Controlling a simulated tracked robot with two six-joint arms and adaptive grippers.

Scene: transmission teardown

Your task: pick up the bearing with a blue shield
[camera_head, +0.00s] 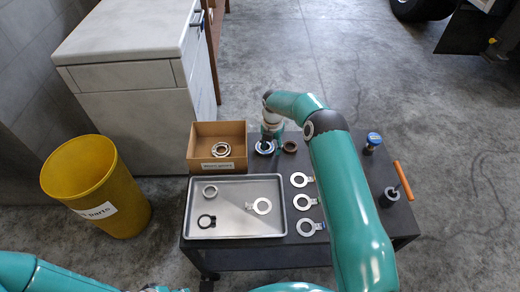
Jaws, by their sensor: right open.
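A ring-shaped bearing (264,149) lies on the dark cart top, just right of the cardboard box. My left gripper is out of view.
A cardboard box (206,165) holds metal rings. A metal tray (234,229) holds several rings. Tagged rings (305,202) lie right of the tray. A blue-topped part (373,139) and an orange-handled tool (403,181) are farther right. A yellow bin (128,205) stands left.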

